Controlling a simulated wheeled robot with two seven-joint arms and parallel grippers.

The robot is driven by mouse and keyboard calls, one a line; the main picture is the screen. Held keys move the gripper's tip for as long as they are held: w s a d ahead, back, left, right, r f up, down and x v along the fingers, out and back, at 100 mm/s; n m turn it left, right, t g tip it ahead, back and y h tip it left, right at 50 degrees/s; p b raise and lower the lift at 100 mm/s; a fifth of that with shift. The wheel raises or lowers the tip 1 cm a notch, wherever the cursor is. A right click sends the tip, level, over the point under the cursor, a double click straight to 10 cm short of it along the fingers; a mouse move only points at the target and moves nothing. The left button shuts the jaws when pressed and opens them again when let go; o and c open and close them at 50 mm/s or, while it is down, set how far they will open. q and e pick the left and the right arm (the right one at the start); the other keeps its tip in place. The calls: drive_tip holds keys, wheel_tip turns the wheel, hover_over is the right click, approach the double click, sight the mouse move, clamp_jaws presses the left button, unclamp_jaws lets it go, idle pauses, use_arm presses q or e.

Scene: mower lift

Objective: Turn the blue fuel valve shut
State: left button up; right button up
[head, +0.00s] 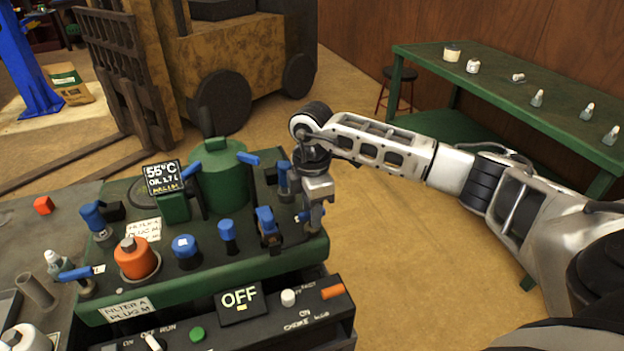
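Several blue-handled fittings sit on the green machine deck (110,290). A small blue handle (303,217) shows at the deck's right edge, right at the fingertips of my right gripper (313,212). The gripper points down there from my arm, which comes in from the right. Its fingers overlap the handle's fitting, so I cannot tell whether they grip it or only stand beside it. Other blue parts are a lever (267,220) just left of the gripper and a blue knob (227,230). I cannot tell for sure which is the fuel valve. My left gripper is not in view.
An orange cap (134,258), a blue cap (185,246) and a green tank (219,175) crowd the deck. A display (162,178) reads 55°C; the front panel display (240,300) reads OFF. A green bench (500,85) stands at the right, a forklift (225,60) behind.

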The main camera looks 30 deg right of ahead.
wheel_tip(320, 180, up, 15)
drive_tip(key=b, duration=0.1)
idle(0.6)
